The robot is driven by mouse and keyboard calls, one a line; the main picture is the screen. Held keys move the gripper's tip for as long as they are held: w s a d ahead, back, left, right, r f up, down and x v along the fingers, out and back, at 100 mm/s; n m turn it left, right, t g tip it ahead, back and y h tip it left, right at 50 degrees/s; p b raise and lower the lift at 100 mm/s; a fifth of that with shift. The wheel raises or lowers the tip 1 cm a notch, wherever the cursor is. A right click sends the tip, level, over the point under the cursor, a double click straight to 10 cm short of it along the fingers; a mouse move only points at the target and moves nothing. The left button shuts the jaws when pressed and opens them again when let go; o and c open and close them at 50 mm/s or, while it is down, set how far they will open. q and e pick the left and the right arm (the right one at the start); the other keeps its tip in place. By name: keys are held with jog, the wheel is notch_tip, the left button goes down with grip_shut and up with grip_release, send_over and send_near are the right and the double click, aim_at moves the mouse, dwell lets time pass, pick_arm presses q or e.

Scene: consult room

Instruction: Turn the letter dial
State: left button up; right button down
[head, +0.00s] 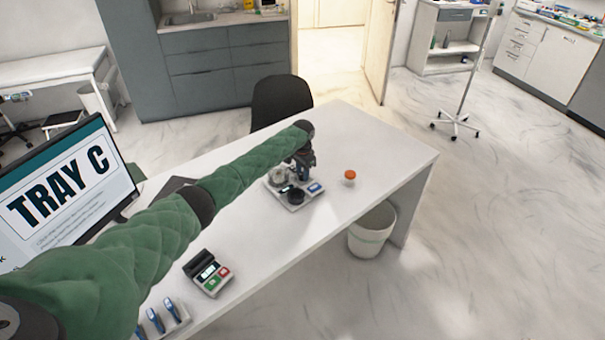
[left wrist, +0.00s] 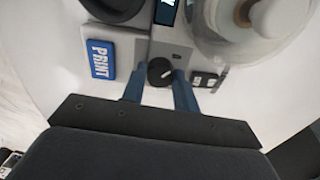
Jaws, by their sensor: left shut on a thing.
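The letter dial (left wrist: 160,70) is a small black round knob with a white pointer mark, on the front of a grey device (left wrist: 172,45). My left gripper (left wrist: 157,82) has its two blue fingers shut on either side of the dial. In the head view the device (head: 297,205) stands on the white desk, with my left gripper (head: 303,160) over its back part, hiding the dial. A blue PRINT button (left wrist: 101,58) is left of the dial, and a small dark display (left wrist: 166,10) lies beyond it. My right gripper is not in view.
A monitor (head: 70,195) reading "TRAY C" stands at the left.

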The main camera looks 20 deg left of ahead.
pick_arm(q)
jog(key=shift+m, duration=0.5)
jog(key=shift+m+b, duration=0.4)
jog(key=m+b, duration=0.1)
jog(key=m, duration=0.2)
jog(key=shift+m, duration=0.3)
jog(key=m+b, duration=0.1)
jog(key=m, duration=0.2)
jog(key=shift+m+b, duration=0.3)
jog(key=shift+b, duration=0.1)
jog(key=m+b, duration=0.1)
jog(key=m, duration=0.3)
jog(key=shift+m+b, duration=0.3)
jog(key=shift+b, duration=0.05)
jog(key=m+b, duration=0.1)
jog(key=m, duration=0.3)
jog(key=shift+m+b, duration=0.3)
jog(key=shift+r+m, duration=0.1)
jog(key=shift+m, duration=0.6)
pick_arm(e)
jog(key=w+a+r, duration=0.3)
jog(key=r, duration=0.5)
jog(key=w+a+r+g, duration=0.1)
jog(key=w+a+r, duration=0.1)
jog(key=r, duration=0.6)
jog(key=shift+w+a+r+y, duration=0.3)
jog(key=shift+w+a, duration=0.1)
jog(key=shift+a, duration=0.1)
